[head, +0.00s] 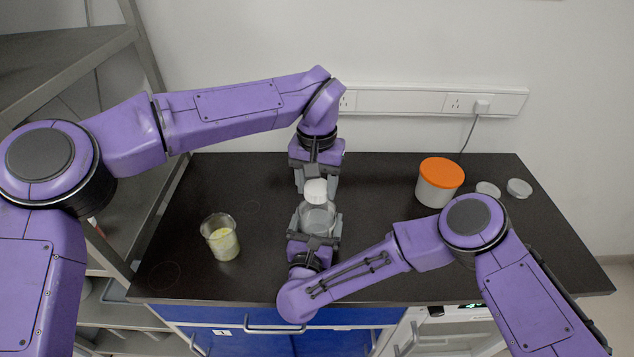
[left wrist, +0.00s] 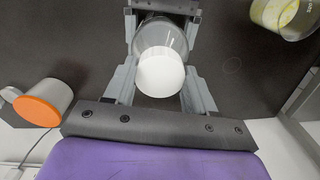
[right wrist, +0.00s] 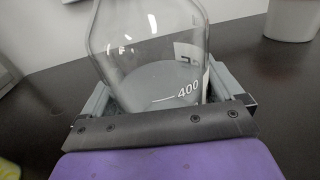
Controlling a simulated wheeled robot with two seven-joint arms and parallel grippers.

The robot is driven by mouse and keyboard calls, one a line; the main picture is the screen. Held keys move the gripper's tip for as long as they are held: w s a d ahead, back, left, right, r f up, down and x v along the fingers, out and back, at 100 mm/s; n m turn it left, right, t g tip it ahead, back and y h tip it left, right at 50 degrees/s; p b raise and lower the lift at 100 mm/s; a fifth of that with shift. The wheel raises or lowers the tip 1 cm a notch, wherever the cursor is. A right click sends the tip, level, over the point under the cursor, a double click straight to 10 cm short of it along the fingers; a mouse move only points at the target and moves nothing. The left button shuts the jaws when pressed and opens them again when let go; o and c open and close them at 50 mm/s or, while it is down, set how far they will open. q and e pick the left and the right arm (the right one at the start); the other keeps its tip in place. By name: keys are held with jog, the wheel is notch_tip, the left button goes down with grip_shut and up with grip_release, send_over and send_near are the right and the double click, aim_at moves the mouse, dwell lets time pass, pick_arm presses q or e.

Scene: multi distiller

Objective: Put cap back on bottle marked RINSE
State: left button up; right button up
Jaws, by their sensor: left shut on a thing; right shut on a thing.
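A clear glass bottle (head: 318,219) stands in the middle of the dark bench. My right gripper (head: 315,228) is shut on its body from the front; in the right wrist view the bottle (right wrist: 150,45) shows a 400 mark and part of a label, whose word I cannot read. My left gripper (head: 316,188) comes from the back and is shut on a white cap (head: 315,190). In the left wrist view the cap (left wrist: 161,75) covers the bottle's mouth from above. I cannot tell whether it touches the neck.
A beaker with yellowish contents (head: 220,238) stands left of the bottle. A white tub with an orange lid (head: 440,180) stands at the back right, beside two small pale round items (head: 519,188). The bench between beaker and bottle is clear.

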pick_arm(q)
jog(key=o, duration=1)
jog(key=shift+r, duration=2.25)
jog(key=shift+c, duration=0.3)
